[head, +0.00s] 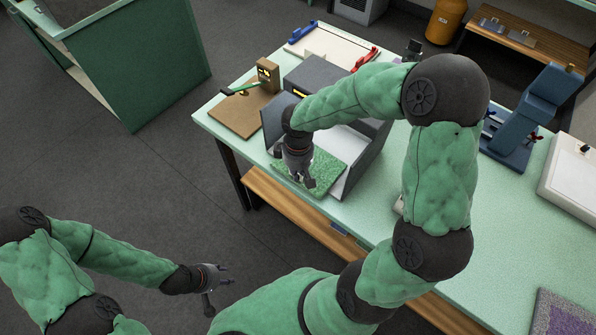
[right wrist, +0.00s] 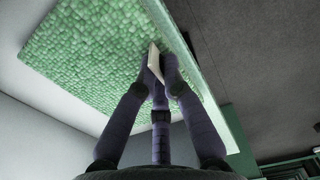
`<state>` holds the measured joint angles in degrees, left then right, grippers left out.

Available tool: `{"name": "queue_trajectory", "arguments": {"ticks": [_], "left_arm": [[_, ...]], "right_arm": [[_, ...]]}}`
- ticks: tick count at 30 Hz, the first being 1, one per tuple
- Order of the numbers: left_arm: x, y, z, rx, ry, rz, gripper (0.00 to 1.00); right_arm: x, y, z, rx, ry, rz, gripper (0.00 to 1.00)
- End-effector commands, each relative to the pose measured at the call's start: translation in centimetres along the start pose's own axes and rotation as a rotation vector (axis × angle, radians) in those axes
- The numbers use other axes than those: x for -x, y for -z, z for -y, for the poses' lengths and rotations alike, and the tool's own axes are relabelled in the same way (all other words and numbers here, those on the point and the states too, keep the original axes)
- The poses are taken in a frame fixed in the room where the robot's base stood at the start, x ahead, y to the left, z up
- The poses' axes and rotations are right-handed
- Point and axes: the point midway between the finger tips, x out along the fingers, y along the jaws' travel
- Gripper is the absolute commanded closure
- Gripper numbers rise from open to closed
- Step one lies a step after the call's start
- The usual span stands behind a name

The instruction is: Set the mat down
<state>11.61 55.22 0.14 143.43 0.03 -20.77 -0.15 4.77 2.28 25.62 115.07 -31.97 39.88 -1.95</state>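The green textured mat (head: 325,170) is at the open front of a grey machine on the table, between its side walls. It also shows in the right wrist view (right wrist: 95,60), flat against a pale surface; I cannot tell whether it rests on it or hangs just above. My right gripper (head: 303,180) is over the mat's near left part. In the right wrist view its fingers (right wrist: 160,70) close on a small pale tab at the mat's edge. My left gripper (head: 222,277) is open and empty, away from the table at lower left.
The grey machine (head: 318,73) has upright walls around the mat. A brown board (head: 240,115) with a green tool is to its left. A blue stand (head: 525,120) and white box (head: 568,180) are on the right, with a purple mat (head: 562,318) at lower right. The table's front edge is close to the mat.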

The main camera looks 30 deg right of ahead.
Motion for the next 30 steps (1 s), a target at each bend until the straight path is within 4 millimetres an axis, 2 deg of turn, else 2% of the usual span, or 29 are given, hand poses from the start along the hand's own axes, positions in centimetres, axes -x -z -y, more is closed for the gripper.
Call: {"name": "queue_trajectory", "arguments": {"ticks": [1, 2, 15, 20, 30], "left_arm": [[0.0, 0.0, 0.0, 0.000, 0.000, 0.000, 0.60], [0.0, 0.0, 0.0, 0.000, 0.000, 0.000, 0.60], [0.4, 0.0, -0.1, 0.000, 0.000, 0.000, 0.60], [1.1, 0.0, -0.4, 0.000, 0.000, 0.000, 0.60], [2.7, -0.1, -1.0, 0.000, 0.000, 0.000, 0.60]], "right_arm": [[0.0, 0.0, 0.0, 0.000, 0.000, 0.000, 0.75], [0.0, 0.0, 0.0, 0.000, 0.000, 0.000, 0.68], [0.6, 0.0, 0.0, 0.000, 0.000, -0.001, 0.68], [3.1, 0.1, -0.1, -0.001, -0.002, -0.003, 0.68], [9.7, 0.1, 0.0, 0.000, -0.002, -0.004, 0.68]]}}
